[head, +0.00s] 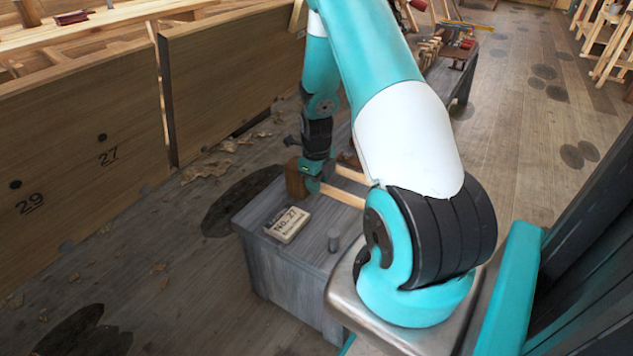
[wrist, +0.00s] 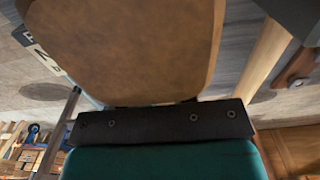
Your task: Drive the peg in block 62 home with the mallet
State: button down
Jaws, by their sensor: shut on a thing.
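My gripper (head: 313,184) is low over the top of a grey bench (head: 290,262), shut on what looks like the wooden mallet. The mallet's brown head (head: 297,179) shows at the left of the jaws, and a pale handle (head: 342,195) runs out to the right. In the wrist view a big brown face (wrist: 125,45), likely the mallet head, fills the upper middle. I cannot tell whether the mallet touches the bench. I see no block marked 62 and no peg that I can make out as its own.
A second pale handle (head: 351,173) lies behind my gripper. The plank hull (head: 90,130), marked 27 and 29, stands at left. The floor at right is mostly clear.

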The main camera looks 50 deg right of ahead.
jog(key=shift+r, duration=0.1)
notch_tip(320, 180, up, 8)
jog(key=p, duration=0.7)
jog(key=shift+r, duration=0.1)
jog(key=c, duration=1.5)
grip_release()
grip_shut()
